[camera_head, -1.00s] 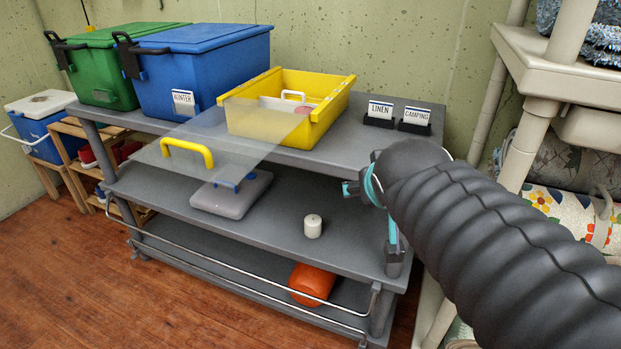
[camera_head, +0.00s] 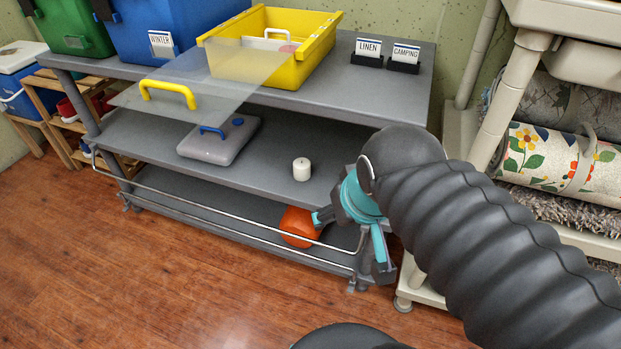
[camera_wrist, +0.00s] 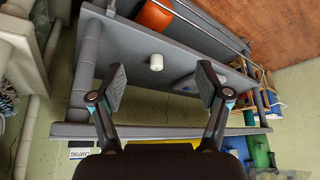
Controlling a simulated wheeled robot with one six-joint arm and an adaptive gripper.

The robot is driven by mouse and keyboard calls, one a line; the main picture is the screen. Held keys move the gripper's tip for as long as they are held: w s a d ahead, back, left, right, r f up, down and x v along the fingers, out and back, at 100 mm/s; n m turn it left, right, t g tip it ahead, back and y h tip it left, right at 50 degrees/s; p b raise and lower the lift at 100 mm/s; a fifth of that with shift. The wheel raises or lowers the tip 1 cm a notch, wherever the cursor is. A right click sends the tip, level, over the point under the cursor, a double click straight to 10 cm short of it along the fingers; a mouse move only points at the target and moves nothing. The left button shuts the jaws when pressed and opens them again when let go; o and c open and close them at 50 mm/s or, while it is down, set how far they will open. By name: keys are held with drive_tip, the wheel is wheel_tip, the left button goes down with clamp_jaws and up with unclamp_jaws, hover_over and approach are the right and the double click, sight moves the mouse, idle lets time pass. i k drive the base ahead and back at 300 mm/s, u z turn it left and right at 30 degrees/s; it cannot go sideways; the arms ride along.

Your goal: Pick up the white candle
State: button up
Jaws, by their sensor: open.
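The white candle (camera_head: 301,169) is a short cylinder standing upright on the middle shelf of the grey shelf unit (camera_head: 250,212), towards its right part. My gripper (camera_head: 345,246) is open and empty at the right front of the unit, to the right of the candle and lower in the picture. In the wrist view the candle (camera_wrist: 156,62) shows beyond and between the two spread fingers (camera_wrist: 161,88). No finger touches it.
A grey case (camera_head: 219,141) lies left of the candle on the middle shelf. A clear lid (camera_head: 205,75) with a yellow handle juts out above it. An orange object (camera_head: 298,226) lies on the bottom shelf behind a metal rail (camera_head: 220,232). A yellow bin (camera_head: 318,62) stands on top.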

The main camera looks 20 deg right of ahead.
sight(301, 166)
drive_tip(key=z, duration=3.5)
drive_tip(key=k, duration=2.2)
drive_tip(key=u, duration=1.7)
